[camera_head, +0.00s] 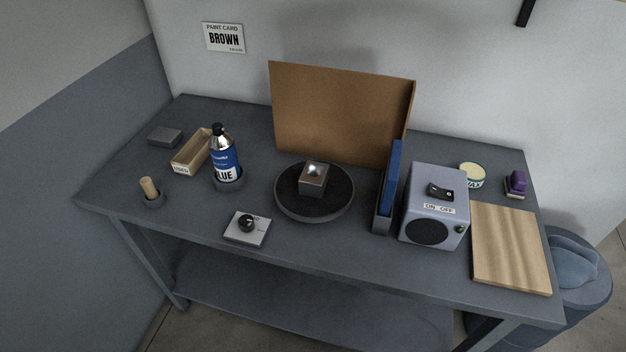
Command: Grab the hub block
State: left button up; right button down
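A small grey-brown block (313,183) with a bright shiny top sits near the middle of a dark round turntable (290,210). It looks like the hub block, though no label on it can be read. The turntable stands on the dark grey workbench (345,255), in front of a brown folded panel (335,115). Neither of my grippers shows in the head view.
A blue spray can (225,163) and an open wooden box (190,153) stand left of the turntable. A small plate with a black knob (247,227) lies in front. A blue upright panel (389,185), a grey ON/OFF box (435,185) and a wooden board (511,248) are right.

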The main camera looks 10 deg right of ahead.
aim_at(313, 179)
jog(key=z, duration=1.8)
jog(key=k+j, duration=0.55)
jog(key=j, duration=0.05)
